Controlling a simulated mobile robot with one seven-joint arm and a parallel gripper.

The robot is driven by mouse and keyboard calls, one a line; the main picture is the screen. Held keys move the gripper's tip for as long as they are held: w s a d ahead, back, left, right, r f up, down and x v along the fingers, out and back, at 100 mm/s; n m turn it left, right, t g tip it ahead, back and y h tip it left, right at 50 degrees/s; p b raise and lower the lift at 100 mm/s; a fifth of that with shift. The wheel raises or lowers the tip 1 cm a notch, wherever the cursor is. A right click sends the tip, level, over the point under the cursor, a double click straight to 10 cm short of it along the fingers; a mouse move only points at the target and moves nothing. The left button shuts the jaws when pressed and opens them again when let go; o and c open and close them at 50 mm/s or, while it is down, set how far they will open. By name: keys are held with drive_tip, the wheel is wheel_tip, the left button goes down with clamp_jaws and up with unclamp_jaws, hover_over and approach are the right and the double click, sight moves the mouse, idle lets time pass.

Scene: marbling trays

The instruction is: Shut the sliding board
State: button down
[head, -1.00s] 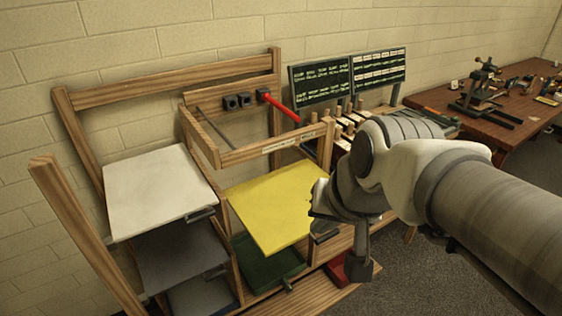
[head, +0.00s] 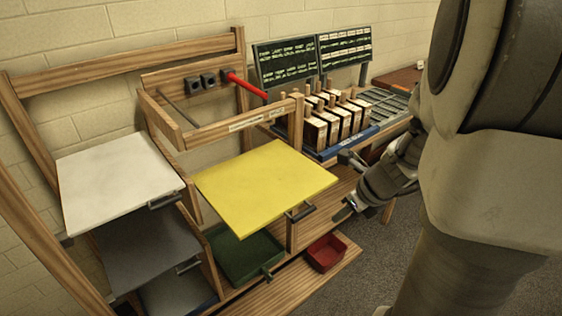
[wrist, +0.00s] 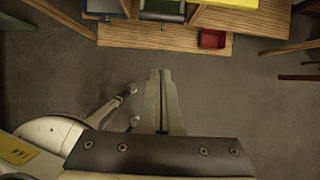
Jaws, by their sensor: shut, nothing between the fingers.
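A yellow board (head: 262,182) sticks out of the wooden rack with a dark handle (head: 299,213) on its front edge. A sliver of yellow shows at the top of the wrist view (wrist: 236,3). A white board (head: 118,183) and a grey board (head: 148,248) also stick out, at the left; I cannot tell which one the task means. My gripper (head: 345,212) is shut and empty, to the right of the yellow board's handle and apart from it. In the wrist view its fingers (wrist: 160,75) are together, pointing toward the rack over bare floor.
A green tray (head: 243,257) lies below the yellow board, and a red bin (head: 326,252) stands on the low wooden shelf. Wooden blocks (head: 337,122) stand at the back. A red-handled rod (head: 243,86) is above. Grey floor (head: 375,260) is free in front.

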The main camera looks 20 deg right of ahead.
drive_tip(key=w+a+f+b, duration=0.2)
drive_tip(key=w+a+f, duration=0.1)
drive_tip(key=w+f, duration=0.4)
drive_tip(key=shift+w+f, duration=0.25)
drive_tip(key=shift+w, duration=0.05)
drive_tip(key=shift+w, duration=0.1)
